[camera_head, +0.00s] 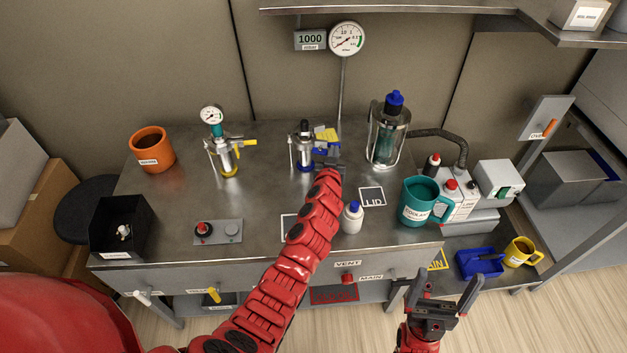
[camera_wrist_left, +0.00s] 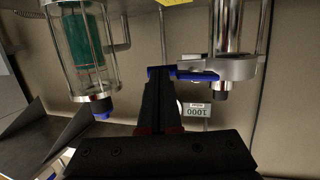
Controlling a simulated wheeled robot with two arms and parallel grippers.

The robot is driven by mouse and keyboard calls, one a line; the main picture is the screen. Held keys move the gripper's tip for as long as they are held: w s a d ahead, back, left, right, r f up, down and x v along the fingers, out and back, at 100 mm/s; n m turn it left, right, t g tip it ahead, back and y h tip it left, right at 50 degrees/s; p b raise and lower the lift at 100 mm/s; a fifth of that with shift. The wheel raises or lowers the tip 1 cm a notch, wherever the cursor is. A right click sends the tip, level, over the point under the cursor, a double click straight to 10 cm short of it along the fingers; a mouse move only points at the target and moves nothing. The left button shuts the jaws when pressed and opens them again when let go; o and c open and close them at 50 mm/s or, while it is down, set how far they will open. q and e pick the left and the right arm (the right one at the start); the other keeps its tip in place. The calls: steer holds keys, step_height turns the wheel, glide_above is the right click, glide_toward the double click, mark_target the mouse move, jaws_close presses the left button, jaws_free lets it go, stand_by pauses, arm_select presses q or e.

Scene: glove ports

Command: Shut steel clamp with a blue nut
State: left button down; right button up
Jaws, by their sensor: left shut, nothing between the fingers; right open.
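The steel clamp with blue parts (camera_head: 304,158) sits around a small steel cylinder at the back middle of the bench. In the left wrist view, which is upside down, the grey clamp body (camera_wrist_left: 226,68) and its blue arm (camera_wrist_left: 195,76) show close up. My left gripper (camera_head: 330,158) is at the clamp's right side. Its fingers (camera_wrist_left: 160,75) are shut with nothing between them, and the tips are against or very close to the end of the blue arm. The blue nut cannot be made out clearly. My right gripper (camera_head: 443,298) is open and empty in front of the bench.
A similar fitting with a yellow handle (camera_head: 226,158) and gauge stands to the left. A glass vessel with a blue cap (camera_head: 388,135) stands to the right. A white bottle (camera_head: 352,218) and teal mug (camera_head: 416,203) stand nearer the front.

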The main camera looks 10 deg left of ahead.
mark_target(338, 144)
arm_select(q)
steer(key=shift+w+d+f+n+g+y+b, duration=0.2)
steer(key=shift+w+n+y+b, duration=0.65)
steer(key=shift+b, duration=2.5)
steer(key=shift+w+d+f+n+g+y+b, duration=0.15)
steer(key=shift+w+n+y+b, duration=0.65)
steer(key=shift+b, duration=2.5)
steer(key=shift+w+r+y+b, duration=0.15)
steer(key=shift+w+y+b, duration=0.1)
steer(key=shift+y+b, duration=0.1)
steer(key=shift+r, duration=0.25)
steer(key=shift+w+a+r, duration=0.1)
steer(key=shift+r, duration=0.15)
